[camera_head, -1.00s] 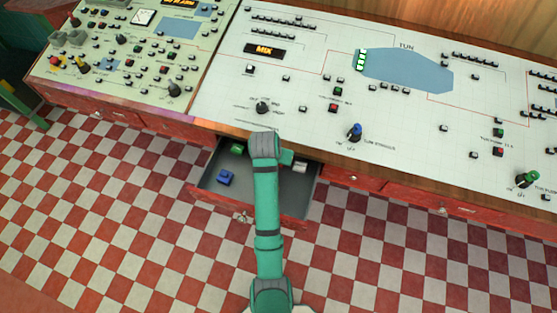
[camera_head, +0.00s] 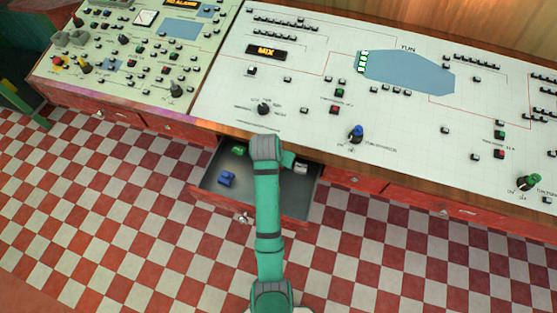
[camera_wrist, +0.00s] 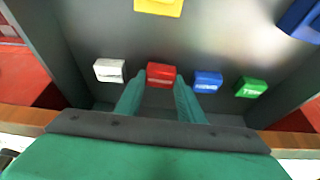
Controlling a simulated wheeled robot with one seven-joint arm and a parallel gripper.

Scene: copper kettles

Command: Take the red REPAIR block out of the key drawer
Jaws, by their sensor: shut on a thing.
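The key drawer (camera_head: 300,203) is pulled open below the white control panel. The red block (camera_wrist: 161,75) sits among the other blocks in the drawer in the wrist view. My gripper (camera_wrist: 159,88) has its two green fingertips at either side of the red block and is shut on it. The red block is hidden behind my arm in the head view. Its label is too small to read.
A white block (camera_wrist: 109,70) is left of the red one in the wrist view. A blue block (camera_wrist: 208,82) and a green block (camera_wrist: 251,87) are to its right. A yellow block (camera_wrist: 158,6) and another blue block (camera_wrist: 302,20) lie farther off. Drawer walls surround them.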

